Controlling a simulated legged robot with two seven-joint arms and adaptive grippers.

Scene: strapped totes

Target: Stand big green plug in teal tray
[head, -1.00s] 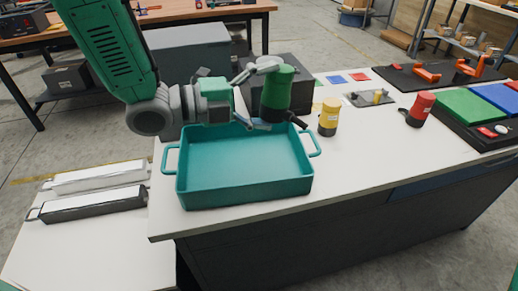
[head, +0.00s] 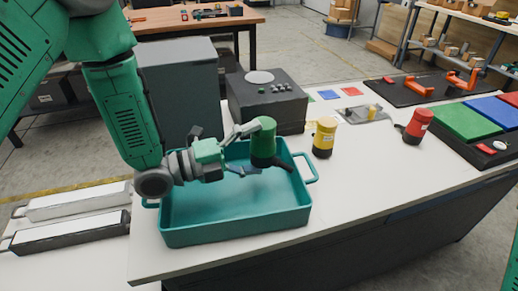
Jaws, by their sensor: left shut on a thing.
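The big green plug (head: 263,139) has a green body with a dark lower part and a dark side piece. My left gripper (head: 246,150) is shut on it and holds it roughly upright. The plug is over the far right part of the teal tray (head: 240,229); whether its base touches the tray floor I cannot tell. The tray sits on the white table with a handle at each end. My right gripper is not in view.
A yellow plug (head: 324,138) stands just right of the tray, and a red plug (head: 418,126) farther right. A dark box (head: 268,98) with a round white top stands behind the tray. The table front right is clear.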

